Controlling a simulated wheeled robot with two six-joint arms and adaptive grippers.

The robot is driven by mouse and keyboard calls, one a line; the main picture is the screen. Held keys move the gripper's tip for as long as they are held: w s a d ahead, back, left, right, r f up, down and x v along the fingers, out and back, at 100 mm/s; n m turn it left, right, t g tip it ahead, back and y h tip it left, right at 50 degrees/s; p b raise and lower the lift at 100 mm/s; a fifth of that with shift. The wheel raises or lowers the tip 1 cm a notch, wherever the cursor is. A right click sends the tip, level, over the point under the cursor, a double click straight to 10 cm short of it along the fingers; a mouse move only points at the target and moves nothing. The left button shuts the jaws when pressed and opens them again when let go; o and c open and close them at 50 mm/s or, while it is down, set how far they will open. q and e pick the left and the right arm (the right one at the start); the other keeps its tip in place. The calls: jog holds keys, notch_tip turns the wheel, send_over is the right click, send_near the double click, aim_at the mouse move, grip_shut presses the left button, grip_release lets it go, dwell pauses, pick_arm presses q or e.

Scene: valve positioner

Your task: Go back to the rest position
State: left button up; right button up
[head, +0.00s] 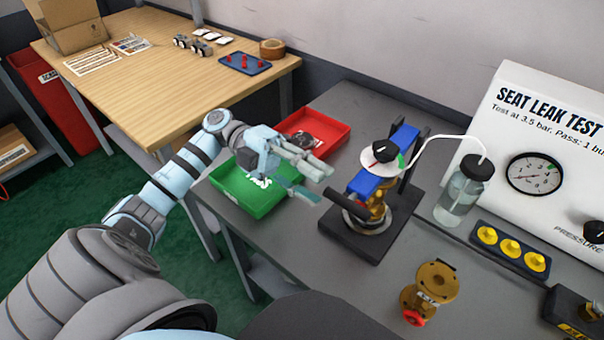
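My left gripper (322,184) reaches in from the left over the green tray (229,190) and the grey bench. Its two fingers are apart with nothing between them, and they point right toward the valve assembly. The valve assembly stands upright on a black base (352,238), with a blue actuator (404,139) and a white disc with a black knob (385,151) on top. My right gripper is not in view.
A red tray (329,127) with dark parts sits behind the gripper. A clear bottle (462,194) with a white tube stands right of the assembly, before the seat leak test panel (540,110). A brass valve (431,284) and a yellow-capped blue rack (510,251) stand on the bench front.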

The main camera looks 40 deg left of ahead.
pick_arm(q)
jog(key=a, duration=0.3)
jog(key=shift+w, duration=0.1)
